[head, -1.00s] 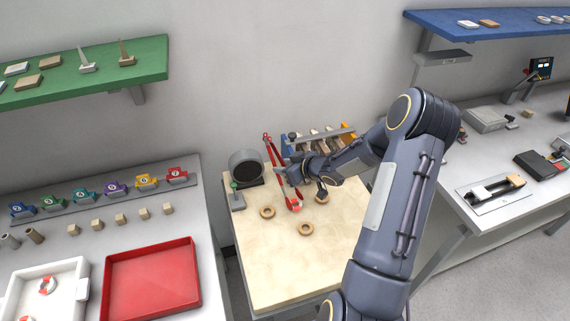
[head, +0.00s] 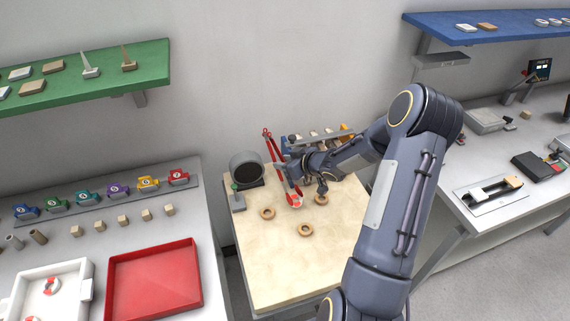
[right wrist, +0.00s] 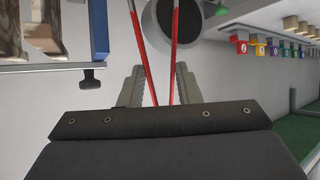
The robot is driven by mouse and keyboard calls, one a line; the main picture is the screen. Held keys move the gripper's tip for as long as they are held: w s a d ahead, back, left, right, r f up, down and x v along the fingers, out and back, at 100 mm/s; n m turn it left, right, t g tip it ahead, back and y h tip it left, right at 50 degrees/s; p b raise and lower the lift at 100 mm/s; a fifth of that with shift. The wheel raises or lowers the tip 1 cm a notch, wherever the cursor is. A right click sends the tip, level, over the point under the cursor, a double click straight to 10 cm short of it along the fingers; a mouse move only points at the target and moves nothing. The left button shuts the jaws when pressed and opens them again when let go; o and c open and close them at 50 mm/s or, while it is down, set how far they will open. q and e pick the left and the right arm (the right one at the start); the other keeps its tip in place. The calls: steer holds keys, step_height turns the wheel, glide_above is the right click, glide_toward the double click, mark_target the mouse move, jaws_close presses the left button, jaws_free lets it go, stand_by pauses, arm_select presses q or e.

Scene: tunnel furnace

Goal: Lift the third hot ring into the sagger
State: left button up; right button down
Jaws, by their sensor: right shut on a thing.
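My right gripper (head: 289,176) is shut on red tongs (head: 268,140) above the pale table. In the right wrist view the two red tong arms (right wrist: 143,45) pass between my fingers (right wrist: 157,82). The tongs slant down to a small reddish-and-pale spot (head: 297,203) at their lower end; whether a ring is held there is too small to tell. Tan rings show on the table: one at left (head: 267,213), one nearer the front (head: 305,230) and one at right (head: 321,199), close to the arm. I cannot tell which container is the sagger. My left gripper is not in view.
A grey round-mouthed unit (head: 246,169) stands at the table's back left, with a small green-topped device (head: 238,202) before it. A rack (head: 322,136) stands behind my wrist. A red tray (head: 153,306) and white tray (head: 18,310) lie on the left bench. The table's front is clear.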

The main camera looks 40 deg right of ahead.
step_height(320, 180, up, 9)
steer(key=shift+b, duration=0.3)
steer(key=shift+r, duration=0.15)
stand_by(0.4)
